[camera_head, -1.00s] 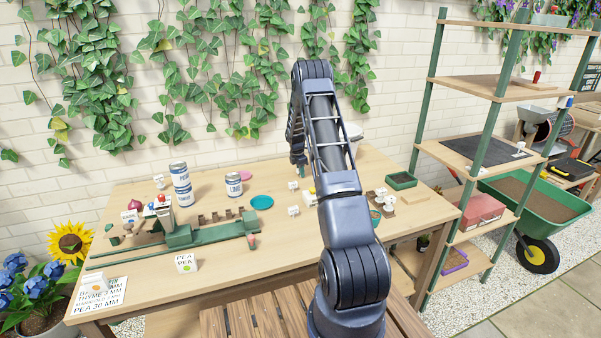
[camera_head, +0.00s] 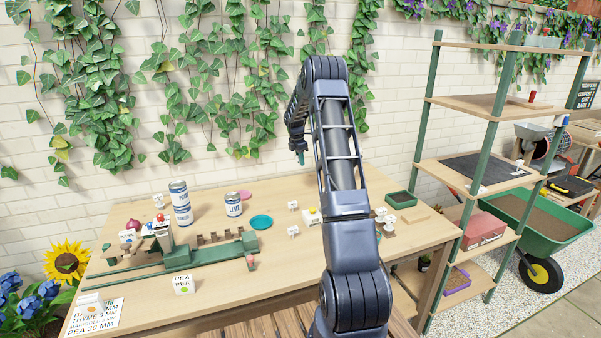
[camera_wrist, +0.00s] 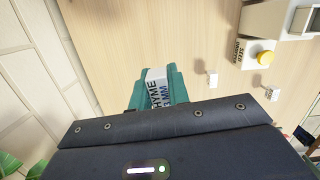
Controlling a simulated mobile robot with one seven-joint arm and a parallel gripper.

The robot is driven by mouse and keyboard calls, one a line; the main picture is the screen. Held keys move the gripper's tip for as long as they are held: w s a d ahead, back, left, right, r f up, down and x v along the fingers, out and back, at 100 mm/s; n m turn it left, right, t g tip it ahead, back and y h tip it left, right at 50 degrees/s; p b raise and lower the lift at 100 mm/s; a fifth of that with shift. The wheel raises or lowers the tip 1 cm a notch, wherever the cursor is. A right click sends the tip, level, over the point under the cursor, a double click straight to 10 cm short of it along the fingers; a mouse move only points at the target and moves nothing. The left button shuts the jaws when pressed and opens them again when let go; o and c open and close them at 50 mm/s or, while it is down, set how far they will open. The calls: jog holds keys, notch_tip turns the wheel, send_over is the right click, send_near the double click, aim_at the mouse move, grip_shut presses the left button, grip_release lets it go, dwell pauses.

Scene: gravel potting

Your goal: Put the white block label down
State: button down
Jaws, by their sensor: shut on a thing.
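My gripper (camera_wrist: 158,88) has teal fingers closed on a white block label (camera_wrist: 157,84) with dark lettering that reads "THYME" and "MM", partly covered by the fingers. In the wrist view the wooden table top (camera_wrist: 130,40) lies beyond the block, with a visible gap to the table. In the head view my gripper (camera_head: 300,157) hangs fingers down in front of the brick wall, over the back of the table, and the held block cannot be made out there. Another white block (camera_head: 183,284), lettered "PEA", stands at the table's front.
A green rail fixture (camera_head: 210,256) and cans (camera_head: 181,204) occupy the left half. A teal dish (camera_head: 261,222) and small white tags (camera_head: 293,205) lie mid-table. A printed sheet (camera_head: 95,317) lies front left.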

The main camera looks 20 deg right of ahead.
jog(key=shift+r, duration=0.95)
jog(key=shift+s+d+r, duration=0.1)
jog(key=shift+d+r, duration=0.1)
jog(key=shift+r, duration=0.05)
jog(key=s+d+m, duration=0.1)
jog(key=s+d, duration=1.3)
notch_tip(320, 180, down, 20)
jog(key=shift+w+a+r, duration=0.1)
jog(key=shift+a+r, duration=0.05)
jog(key=shift+r, duration=0.05)
jog(key=shift+f, duration=0.15)
jog(key=c, duration=1.3)
grip_release()
jog(key=shift+c, duration=0.2)
